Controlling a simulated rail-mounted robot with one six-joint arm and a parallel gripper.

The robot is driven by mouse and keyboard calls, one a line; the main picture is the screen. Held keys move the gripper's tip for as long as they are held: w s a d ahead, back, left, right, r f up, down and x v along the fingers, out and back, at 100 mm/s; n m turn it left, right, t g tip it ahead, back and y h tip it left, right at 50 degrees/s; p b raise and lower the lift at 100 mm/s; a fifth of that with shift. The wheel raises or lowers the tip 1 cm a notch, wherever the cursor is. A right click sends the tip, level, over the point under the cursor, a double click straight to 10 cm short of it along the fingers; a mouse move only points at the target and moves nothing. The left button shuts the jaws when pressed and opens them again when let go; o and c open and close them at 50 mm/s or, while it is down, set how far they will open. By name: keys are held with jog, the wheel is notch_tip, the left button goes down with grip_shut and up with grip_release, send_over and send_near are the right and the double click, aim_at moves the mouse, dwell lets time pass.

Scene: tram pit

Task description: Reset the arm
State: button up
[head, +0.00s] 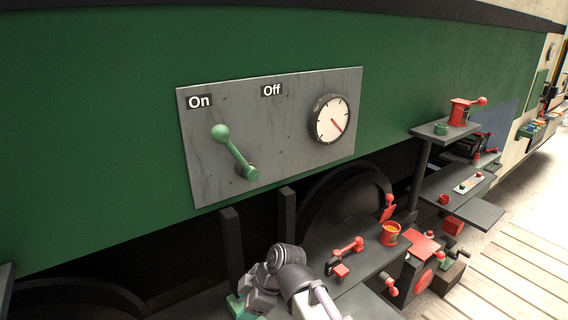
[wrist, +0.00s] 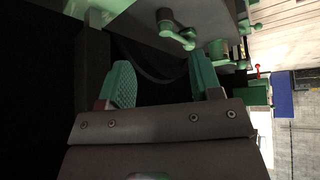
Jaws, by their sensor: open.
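A grey metal panel (head: 290,92) is fixed to the green tram side in the head view. Its green lever (head: 235,153) slants up and left, with its ball knob toward the "On" label (head: 200,102). The "Off" label (head: 272,91) is further right. My gripper (wrist: 163,80) is open in the wrist view, with two green ridged fingers apart and nothing seen between them. A greenish lever (wrist: 176,38) shows beyond the fingers, apart from them. In the head view my arm is low in the middle, below the panel, with the green fingers partly cut off by the bottom edge.
A round dial (head: 330,119) with a red needle sits on the panel's right. Dark posts (head: 232,246) stand just below the panel. Dark shelves (head: 452,188) with red and green devices are at the right, and a red pot (head: 390,233) is near my arm. Wooden planks lie at lower right.

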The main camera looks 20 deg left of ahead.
jog(key=w+d+f+m+t+h, duration=0.1)
jog(key=w+d+m+h, duration=0.15)
jog(key=d+m, duration=0.75)
jog(key=w+d+f+m+t+h, duration=0.1)
jog(key=w+d+m, duration=0.25)
jog(key=d, duration=1.35)
jog(key=w+d+f+m+t+h, duration=0.1)
jog(key=w+d+m+h, duration=0.1)
jog(key=d+m, duration=0.85)
jog(key=s+d+f+n+b, duration=0.1)
jog(key=s+d+f+b, duration=0.15)
jog(key=f+b, duration=0.3)
jog(key=s+d+f+b, duration=0.1)
jog(key=d+f+b, duration=0.2)
jog(key=f+b, duration=0.25)
notch_tip(320, 180, up, 20)
jog(key=p, duration=1.9)
jog(key=shift+a+f+g+h, duration=0.15)
jog(key=shift+f+g+h, duration=0.05)
jog(key=shift+g+h, duration=0.2)
